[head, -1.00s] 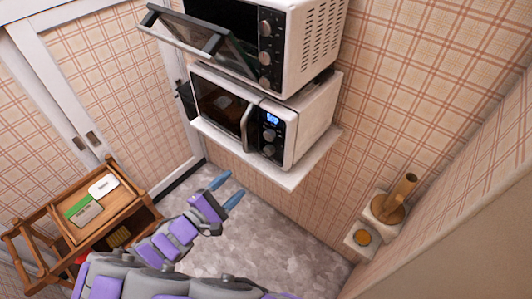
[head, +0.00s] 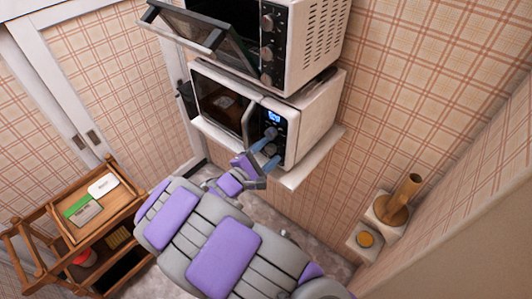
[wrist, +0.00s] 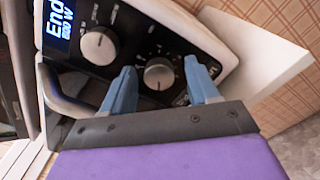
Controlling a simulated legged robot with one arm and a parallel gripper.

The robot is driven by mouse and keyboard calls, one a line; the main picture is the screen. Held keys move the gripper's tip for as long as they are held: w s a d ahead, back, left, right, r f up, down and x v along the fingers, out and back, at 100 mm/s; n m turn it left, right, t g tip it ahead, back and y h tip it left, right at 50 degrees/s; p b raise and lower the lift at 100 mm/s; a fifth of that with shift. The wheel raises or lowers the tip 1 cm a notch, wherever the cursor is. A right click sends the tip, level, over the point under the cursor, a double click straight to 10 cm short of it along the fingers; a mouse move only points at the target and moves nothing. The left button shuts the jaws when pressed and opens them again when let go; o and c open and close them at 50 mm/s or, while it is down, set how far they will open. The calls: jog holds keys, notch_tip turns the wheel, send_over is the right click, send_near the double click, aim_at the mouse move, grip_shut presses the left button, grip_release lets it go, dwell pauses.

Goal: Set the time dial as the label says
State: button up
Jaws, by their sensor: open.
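The lower microwave (head: 316,110) has a black panel with a lit display (head: 274,116) and two round silver dials. In the wrist view the display (wrist: 57,22) reads "End" and "600 W". The upper dial (wrist: 98,45) is left of the fingers. The lower dial (wrist: 159,74) sits between the two blue fingertips of my gripper (wrist: 158,66). My gripper (head: 271,147) is open at the panel; contact with the dial cannot be told. Which dial sets time is not readable. A card with a green band (head: 84,209) lies on the wooden cart; its text is too small to read.
An upper oven (head: 312,45) with its door (head: 190,28) hanging open stands above the microwave. Both are by a white shelf (head: 299,176). The wooden cart (head: 130,207) holds a white item (head: 103,185). A mortar with a pestle (head: 402,199) stands at the right.

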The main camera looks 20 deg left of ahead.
jog(key=c, duration=1)
jog(key=shift+c, duration=0.2)
jog(key=shift+r+n+p, duration=0.15)
jog(key=shift+n+p, duration=0.25)
jog(key=shift+p, duration=0.2)
